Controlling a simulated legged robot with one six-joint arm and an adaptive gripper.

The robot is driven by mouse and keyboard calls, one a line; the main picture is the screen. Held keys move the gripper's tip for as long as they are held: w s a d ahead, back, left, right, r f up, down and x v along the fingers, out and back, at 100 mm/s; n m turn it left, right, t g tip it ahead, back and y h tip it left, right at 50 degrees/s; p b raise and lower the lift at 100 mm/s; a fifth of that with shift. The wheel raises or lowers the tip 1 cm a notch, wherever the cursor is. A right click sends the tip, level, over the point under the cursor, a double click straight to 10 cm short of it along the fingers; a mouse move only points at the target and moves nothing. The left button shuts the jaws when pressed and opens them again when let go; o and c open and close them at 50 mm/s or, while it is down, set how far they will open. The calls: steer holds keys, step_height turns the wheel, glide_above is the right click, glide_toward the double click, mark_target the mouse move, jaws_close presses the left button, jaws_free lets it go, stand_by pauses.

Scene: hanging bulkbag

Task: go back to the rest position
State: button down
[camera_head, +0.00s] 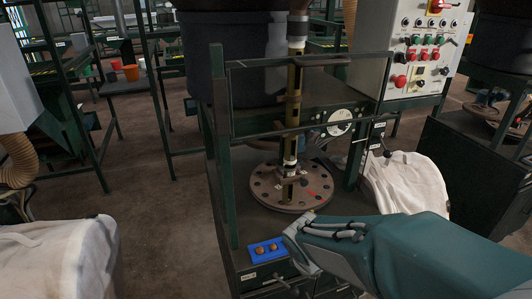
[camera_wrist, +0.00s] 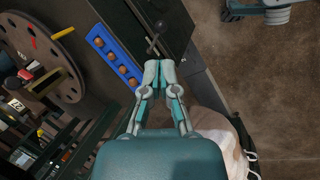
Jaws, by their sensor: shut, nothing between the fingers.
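My gripper (camera_wrist: 158,72) is in the middle of the wrist view with its two fingertips together and nothing between them. It is beside a blue strip (camera_wrist: 117,61) with several round brown pieces on it; in this picture the strip is left of the fingertips. The blue strip also shows in the head view (camera_head: 267,249), at the front of a dark green metal stand (camera_head: 228,180). In the head view my teal arm comes in from the right and ends just right of the strip. The fingertips are hard to make out there.
A round plate with holes (camera_head: 262,188) and an upright pole (camera_head: 293,110) stand behind the strip. White bags hang at the left (camera_head: 60,255) and right (camera_head: 410,180). A control panel (camera_head: 420,45) is at the back right. Bare floor (camera_head: 160,220) lies left of the stand.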

steer(key=s+d+r+m+t+y, duration=0.1)
steer(key=s+d+r+m, duration=0.1)
steer(key=s+r+m, duration=0.4)
steer(key=s+d+r+m+t+y, duration=0.1)
steer(key=s+d+r+m, duration=0.1)
steer(key=s+r+m, duration=0.4)
steer(key=r+m, duration=0.1)
steer(key=m, duration=0.1)
steer(key=shift+d+r+m, duration=0.35)
steer(key=shift+m, duration=0.05)
